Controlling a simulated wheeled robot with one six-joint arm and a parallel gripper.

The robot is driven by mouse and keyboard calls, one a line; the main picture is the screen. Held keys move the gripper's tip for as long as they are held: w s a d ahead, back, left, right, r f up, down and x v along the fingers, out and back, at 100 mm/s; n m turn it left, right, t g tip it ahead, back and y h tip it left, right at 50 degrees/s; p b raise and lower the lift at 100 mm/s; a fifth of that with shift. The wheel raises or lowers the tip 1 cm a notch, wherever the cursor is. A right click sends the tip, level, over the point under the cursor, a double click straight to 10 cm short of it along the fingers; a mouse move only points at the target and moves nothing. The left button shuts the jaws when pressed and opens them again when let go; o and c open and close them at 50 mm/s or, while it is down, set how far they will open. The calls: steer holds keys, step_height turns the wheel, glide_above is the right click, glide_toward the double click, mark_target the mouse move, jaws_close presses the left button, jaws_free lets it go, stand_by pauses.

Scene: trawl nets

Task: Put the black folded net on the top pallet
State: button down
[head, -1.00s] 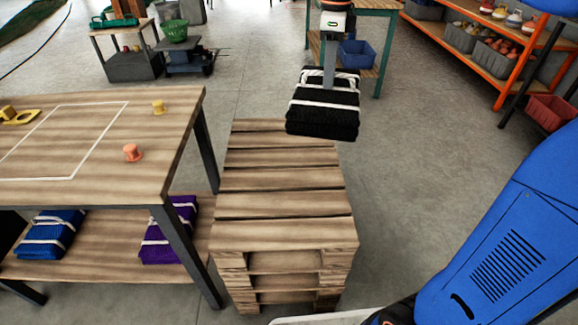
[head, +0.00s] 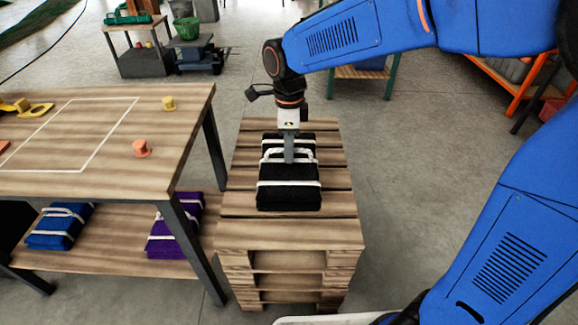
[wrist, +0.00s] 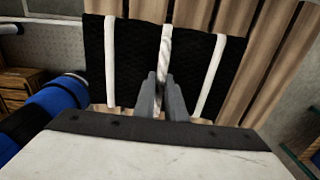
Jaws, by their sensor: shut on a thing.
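The black folded net (head: 289,194), tied with white straps, is over the middle of the top pallet (head: 240,205) of the stack. It looks level and at or very near the slats; I cannot tell whether it bears on them. My gripper (head: 289,158) points down at the net's middle and is shut on its white strap. In the wrist view my gripper's fingers (wrist: 163,97) close around the middle strap, with the net (wrist: 136,62) and the pallet slats (wrist: 268,60) behind. The fingertips are partly hidden at the strap.
A wooden worktable (head: 120,165) with yellow and orange spools stands close on the left. Its lower shelf holds a blue net (head: 58,226) and a purple net (head: 174,226). The floor right of the pallet stack is clear. Orange shelving stands at the far right.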

mark_target(289, 166)
steer(key=shift+f, duration=2.95)
steer(key=c, duration=1.8)
jaws_free()
steer(key=shift+f, duration=0.1)
